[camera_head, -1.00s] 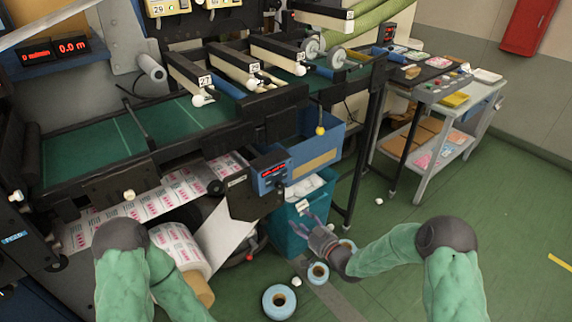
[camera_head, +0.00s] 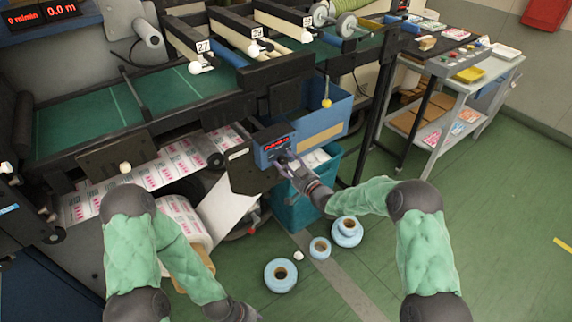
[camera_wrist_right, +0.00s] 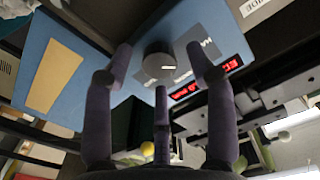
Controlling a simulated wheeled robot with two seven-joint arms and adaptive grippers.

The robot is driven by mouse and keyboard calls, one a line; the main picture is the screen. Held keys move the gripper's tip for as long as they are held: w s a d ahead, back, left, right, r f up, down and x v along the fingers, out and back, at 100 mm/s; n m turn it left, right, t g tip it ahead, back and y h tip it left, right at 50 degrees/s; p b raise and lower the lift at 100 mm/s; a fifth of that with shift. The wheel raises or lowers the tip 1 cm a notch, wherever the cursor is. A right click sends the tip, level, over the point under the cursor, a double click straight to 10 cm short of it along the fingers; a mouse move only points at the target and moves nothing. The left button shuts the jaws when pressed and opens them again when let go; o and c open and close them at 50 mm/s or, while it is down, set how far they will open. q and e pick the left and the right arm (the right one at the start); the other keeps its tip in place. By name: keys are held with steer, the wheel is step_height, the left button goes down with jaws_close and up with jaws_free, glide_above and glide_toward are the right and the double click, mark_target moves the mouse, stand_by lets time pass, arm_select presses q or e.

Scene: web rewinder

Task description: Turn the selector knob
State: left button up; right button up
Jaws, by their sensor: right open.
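The selector knob (camera_wrist_right: 158,63) is a round grey knob on a blue control box (camera_wrist_right: 188,24) in the right wrist view. My right gripper (camera_wrist_right: 159,58) is open, with fingers on both sides of the knob and a third finger below it. A gap shows between the fingers and the knob; contact is not visible. In the head view the right gripper (camera_head: 285,163) is at the front of the blue control box (camera_head: 263,154), hiding the knob. My left gripper (camera_head: 235,312) is at the bottom edge, its fingers not clear.
A red display (camera_wrist_right: 232,64) is beside the knob. A teal bin (camera_head: 293,212) stands below the box. Blue rolls (camera_head: 281,275) lie on the green floor. The white web roll (camera_head: 188,218) is to the left. Open floor lies at the right.

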steer(key=shift+w+a, duration=0.2)
steer(key=shift+w, duration=0.1)
steer(key=shift+r, duration=0.1)
jaws_close()
